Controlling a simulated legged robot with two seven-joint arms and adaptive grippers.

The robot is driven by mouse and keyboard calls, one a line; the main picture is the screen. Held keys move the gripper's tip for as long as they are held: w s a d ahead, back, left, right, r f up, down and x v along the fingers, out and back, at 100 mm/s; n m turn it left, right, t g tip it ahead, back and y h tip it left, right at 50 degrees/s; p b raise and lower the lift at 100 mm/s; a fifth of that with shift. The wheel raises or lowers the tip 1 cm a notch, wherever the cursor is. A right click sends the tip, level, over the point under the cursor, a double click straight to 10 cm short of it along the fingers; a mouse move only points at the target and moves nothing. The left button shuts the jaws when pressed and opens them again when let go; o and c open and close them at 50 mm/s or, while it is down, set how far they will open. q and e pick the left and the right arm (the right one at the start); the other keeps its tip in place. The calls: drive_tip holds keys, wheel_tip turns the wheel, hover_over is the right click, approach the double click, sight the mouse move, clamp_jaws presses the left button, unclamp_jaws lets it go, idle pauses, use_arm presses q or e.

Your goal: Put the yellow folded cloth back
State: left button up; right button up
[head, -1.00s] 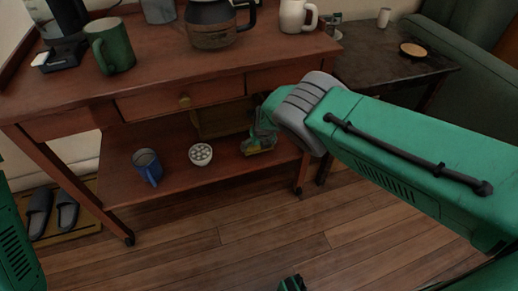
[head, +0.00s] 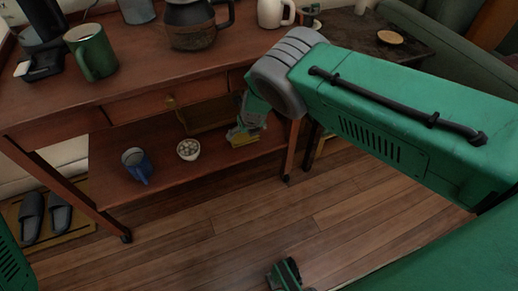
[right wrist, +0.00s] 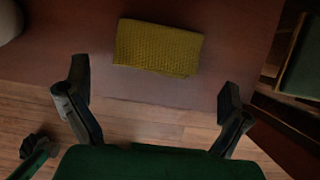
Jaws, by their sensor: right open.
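The yellow folded cloth (head: 243,141) lies on the low wooden shelf of the desk, near its right end. In the right wrist view the cloth (right wrist: 158,48) lies flat near the shelf's front edge, beyond my fingertips. My right gripper (head: 250,121) reaches to the shelf and partly hides the cloth in the head view. Its fingers (right wrist: 154,86) are spread wide with nothing between them. A green and black part, apparently my left gripper (head: 285,275), shows low over the floor; its jaws are unclear.
A carafe (head: 190,27), green mug (head: 91,52) and white pitcher (head: 275,12) stand on the desktop above. The floor in front is clear.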

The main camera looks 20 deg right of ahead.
drive_tip(key=s+p, duration=0.7)
drive_tip(key=s, duration=0.5)
drive_tip(key=shift+d+f, duration=0.2)
drive_tip(key=shift+d, duration=0.2)
drive_tip(key=s+d+r+m+g, duration=0.1)
drive_tip(key=s+r+m, duration=0.4)
drive_tip(key=s+m, duration=0.6)
drive_tip(key=s+d+r+m+g, duration=0.1)
drive_tip(key=s+d+r+m, duration=0.3)
drive_tip(key=s+m, duration=0.7)
drive_tip(key=s+d+r+m+g, duration=0.1)
drive_tip(key=s+d+r+m, duration=0.1)
drive_tip(key=s+r+m, duration=0.5)
drive_tip(key=s+m, duration=0.3)
drive_tip(key=m, duration=0.3)
drive_tip(key=shift+s+d+m+g, duration=0.35)
drive_tip(key=shift+s+m+g, duration=0.05)
